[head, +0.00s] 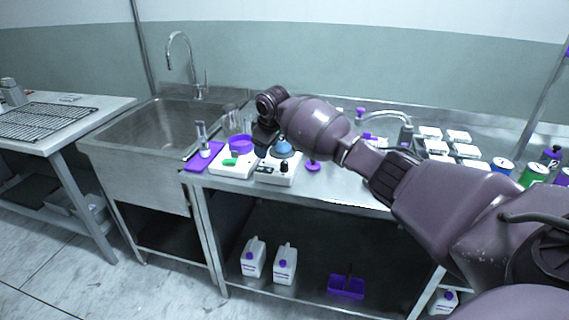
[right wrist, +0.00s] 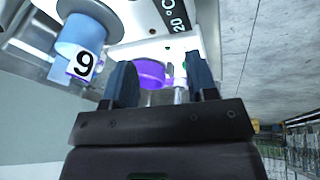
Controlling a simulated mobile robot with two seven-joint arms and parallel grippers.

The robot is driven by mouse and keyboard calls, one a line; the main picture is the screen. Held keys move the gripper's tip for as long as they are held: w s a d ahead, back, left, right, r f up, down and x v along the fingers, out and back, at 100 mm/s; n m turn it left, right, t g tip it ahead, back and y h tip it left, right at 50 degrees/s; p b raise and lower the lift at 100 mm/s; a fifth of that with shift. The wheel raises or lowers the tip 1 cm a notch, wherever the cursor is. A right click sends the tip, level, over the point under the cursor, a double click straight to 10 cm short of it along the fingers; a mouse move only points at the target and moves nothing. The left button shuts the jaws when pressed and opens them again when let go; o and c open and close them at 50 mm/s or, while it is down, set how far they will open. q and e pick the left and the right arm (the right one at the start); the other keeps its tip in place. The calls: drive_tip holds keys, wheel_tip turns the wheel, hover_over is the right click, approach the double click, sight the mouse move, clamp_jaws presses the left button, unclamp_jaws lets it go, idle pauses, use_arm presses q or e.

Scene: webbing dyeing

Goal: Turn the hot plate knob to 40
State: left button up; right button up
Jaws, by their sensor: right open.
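The hot plate (head: 275,179) is a white device on the steel table, with a dark display at its front left and a small black knob (head: 284,168) at its front right. In the right wrist view the display (right wrist: 176,14) reads 20 °C. A blue vessel (head: 283,150) stands on the hot plate; in the right wrist view a blue cylinder (right wrist: 88,35) carries a label like a 6 or 9. My right gripper (right wrist: 161,82) is open and empty, its two dark fingers apart, above the hot plate. I cannot make out the knob in the wrist view. My left gripper is out of view.
Left of the hot plate is another white device (head: 222,169) with a purple bowl (head: 241,143) and a green item. A purple tray (head: 194,163) and the sink (head: 165,117) are further left. A purple piece (head: 313,166) lies close on the right. Bottles stand on the lower shelf.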

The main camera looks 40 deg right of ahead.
sight(285, 162)
drive_tip(key=s+d+r+g, duration=0.3)
drive_tip(key=d+r+g, duration=0.1)
drive_tip(key=r, duration=0.1)
drive_tip(key=shift+y, duration=0.3)
drive_tip(key=f+b, duration=0.1)
drive_tip(key=f, duration=0.8)
drive_tip(key=shift+d+f+b, duration=0.15)
drive_tip(key=shift+d+b, duration=0.05)
drive_tip(key=shift+b, duration=0.1)
drive_tip(key=shift+f, duration=0.65)
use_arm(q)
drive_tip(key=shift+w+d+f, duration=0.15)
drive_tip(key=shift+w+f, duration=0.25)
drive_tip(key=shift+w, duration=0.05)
use_arm(e)
drive_tip(key=shift+f, duration=0.2)
drive_tip(key=shift+c, duration=0.3)
